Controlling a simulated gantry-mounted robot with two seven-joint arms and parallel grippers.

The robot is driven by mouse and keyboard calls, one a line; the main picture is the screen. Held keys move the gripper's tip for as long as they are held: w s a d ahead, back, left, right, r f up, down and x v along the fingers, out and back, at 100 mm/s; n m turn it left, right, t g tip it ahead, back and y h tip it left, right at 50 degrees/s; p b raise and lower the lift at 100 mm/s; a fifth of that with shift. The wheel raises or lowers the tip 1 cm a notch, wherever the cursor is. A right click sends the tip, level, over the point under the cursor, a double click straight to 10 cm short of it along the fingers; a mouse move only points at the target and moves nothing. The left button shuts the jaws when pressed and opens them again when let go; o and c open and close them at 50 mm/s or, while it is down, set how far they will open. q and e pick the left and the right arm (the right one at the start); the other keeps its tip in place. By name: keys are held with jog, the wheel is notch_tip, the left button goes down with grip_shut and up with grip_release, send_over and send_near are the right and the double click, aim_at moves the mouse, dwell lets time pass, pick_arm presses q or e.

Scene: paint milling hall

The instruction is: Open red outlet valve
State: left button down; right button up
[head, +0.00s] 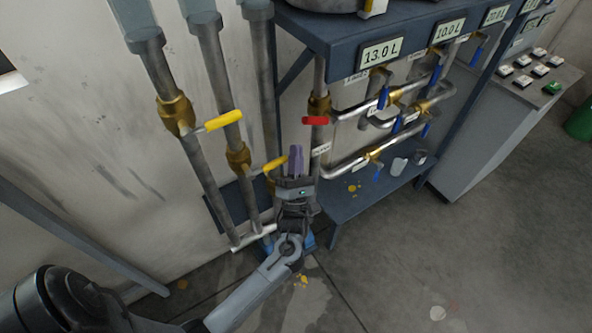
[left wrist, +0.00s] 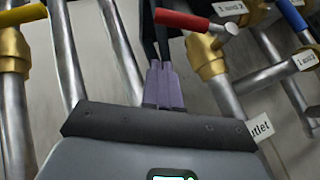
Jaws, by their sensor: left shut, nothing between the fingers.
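The red outlet valve handle (head: 315,120) sits on a brass valve body (head: 319,104) on a vertical grey pipe. In the left wrist view the red handle (left wrist: 182,19) lies just beyond the fingertips, with its brass body (left wrist: 207,57) to the right. My left gripper (head: 296,152) is shut and empty, its purple fingers pointing up, below and left of the red handle. In the left wrist view the shut fingers (left wrist: 162,68) appear below the handle; I cannot make out contact. My right gripper shows in neither view.
Yellow handles (head: 224,120) are on pipes to the left. Several blue handles (head: 384,97) are on branch pipes to the right, under a blue shelf (head: 335,32). A low blue bench (head: 370,192) holds small cups. A grey control cabinet (head: 490,130) stands right.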

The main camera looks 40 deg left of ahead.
aim_at(322, 121)
pick_arm(q)
jog(key=shift+w+d+r+p, duration=0.1)
jog(key=shift+w+r+p, duration=0.1)
jog(key=shift+w+r, duration=0.45)
jog(key=shift+w+d+r+p, duration=0.1)
jog(key=shift+w+r+p, duration=0.1)
jog(key=shift+r, duration=0.8)
jog(key=shift+w+r+p, duration=0.2)
jog(key=shift+w+r, duration=0.25)
jog(key=shift+r, duration=0.35)
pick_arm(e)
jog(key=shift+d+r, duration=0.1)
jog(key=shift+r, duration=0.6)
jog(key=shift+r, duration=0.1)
